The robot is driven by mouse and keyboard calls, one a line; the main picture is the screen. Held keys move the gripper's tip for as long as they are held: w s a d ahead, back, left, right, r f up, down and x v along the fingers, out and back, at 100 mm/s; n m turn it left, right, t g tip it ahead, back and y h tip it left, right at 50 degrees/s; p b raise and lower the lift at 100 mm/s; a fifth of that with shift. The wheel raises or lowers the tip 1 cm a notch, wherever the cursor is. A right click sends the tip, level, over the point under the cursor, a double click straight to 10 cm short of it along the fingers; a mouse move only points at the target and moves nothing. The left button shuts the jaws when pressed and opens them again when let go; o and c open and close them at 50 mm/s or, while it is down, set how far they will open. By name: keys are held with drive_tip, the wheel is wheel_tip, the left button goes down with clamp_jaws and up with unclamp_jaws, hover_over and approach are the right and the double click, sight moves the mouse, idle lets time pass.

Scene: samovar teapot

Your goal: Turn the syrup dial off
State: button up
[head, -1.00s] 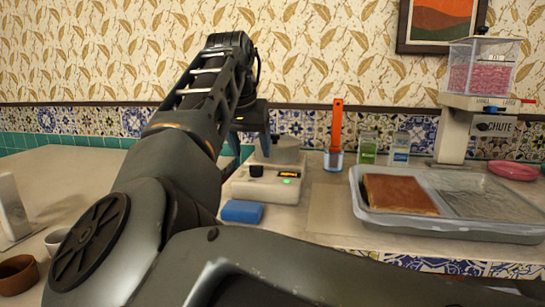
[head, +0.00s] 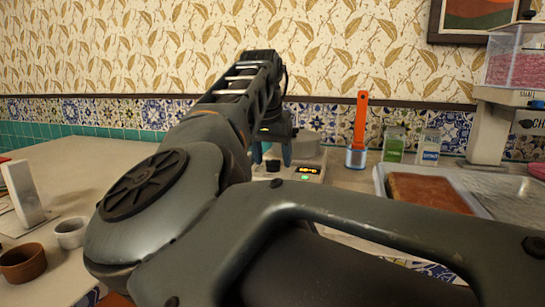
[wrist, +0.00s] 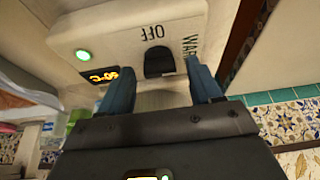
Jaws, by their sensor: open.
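The syrup warmer is a cream box (head: 315,163) with a lit display (head: 307,170), a green light (head: 305,178) and a black dial (head: 273,166). In the wrist view the dial (wrist: 159,62) sits beside the printed words OFF (wrist: 152,32) and WARM (wrist: 190,45). The dial's pointer cannot be made out. The orange display (wrist: 105,76) and green light (wrist: 82,55) are lit. My gripper (wrist: 158,68) is open, its blue fingers on either side of the dial; contact cannot be told. In the head view my gripper (head: 271,152) is above the dial, partly behind my arm.
A grey pot (head: 305,146) stands on the warmer. To its right are an orange-handled tool in a cup (head: 357,130), two jars (head: 394,145) and a grey tray (head: 384,182). Small cups (head: 70,233) stand at the left. My arm hides the counter in front.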

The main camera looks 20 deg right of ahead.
drive_tip(key=shift+c, duration=0.5)
drive_tip(key=c, duration=0.9)
drive_tip(key=shift+c, duration=0.2)
